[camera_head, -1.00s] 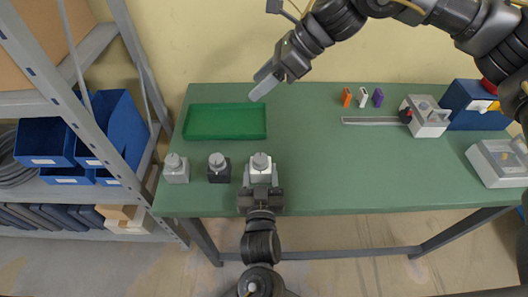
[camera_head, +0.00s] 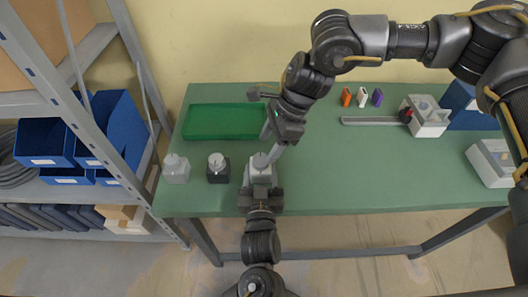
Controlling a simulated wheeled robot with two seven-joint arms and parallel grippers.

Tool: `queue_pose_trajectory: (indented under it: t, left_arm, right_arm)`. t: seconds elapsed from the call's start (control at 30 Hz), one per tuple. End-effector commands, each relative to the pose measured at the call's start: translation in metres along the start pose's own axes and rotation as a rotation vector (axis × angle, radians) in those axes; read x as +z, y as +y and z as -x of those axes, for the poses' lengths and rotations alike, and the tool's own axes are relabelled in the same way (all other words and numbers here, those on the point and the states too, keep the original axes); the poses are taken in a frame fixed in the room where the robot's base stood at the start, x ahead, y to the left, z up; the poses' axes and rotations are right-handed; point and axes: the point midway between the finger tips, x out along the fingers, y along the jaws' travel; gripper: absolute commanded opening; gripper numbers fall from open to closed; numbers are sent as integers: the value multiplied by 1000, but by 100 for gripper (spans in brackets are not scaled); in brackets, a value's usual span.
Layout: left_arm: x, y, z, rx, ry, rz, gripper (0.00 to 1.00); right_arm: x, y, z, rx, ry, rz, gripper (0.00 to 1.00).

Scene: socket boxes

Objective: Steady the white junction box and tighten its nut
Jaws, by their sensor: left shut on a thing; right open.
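The white junction box (camera_head: 262,161) stands near the front edge of the green table, in line with two other boxes. My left gripper (camera_head: 261,182) reaches it from the front and is shut on it. The nut on its top is hard to make out beside my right gripper's fingers. My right gripper (camera_head: 271,146) is open, its fingers pointing down at the top of the white box. I cannot tell whether they touch the nut.
A dark box (camera_head: 218,170) and a grey box (camera_head: 176,169) stand left of the white one. A green tray (camera_head: 222,121) lies behind them. Orange, white and purple pieces (camera_head: 362,97) and a fixture with a rail (camera_head: 428,117) are at the back right. The table's middle right is clear.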

Motion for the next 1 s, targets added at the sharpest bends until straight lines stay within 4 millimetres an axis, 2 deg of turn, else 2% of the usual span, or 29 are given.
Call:
queue_pose_trajectory:
  t: [0.1,0.3,0.67,1.0]
  left_arm:
    - [0,0,0,0,0,0,25]
    - [0,0,0,0,0,0,25]
    - [0,0,0,0,0,0,25]
    - [0,0,0,0,0,0,25]
  right_arm:
    - [0,1,-20,2,0,1,57]
    - [0,0,-38,0,0,0,57]
    - [0,0,-42,-1,-1,0,56]
    - [0,0,-41,-1,-1,0,12]
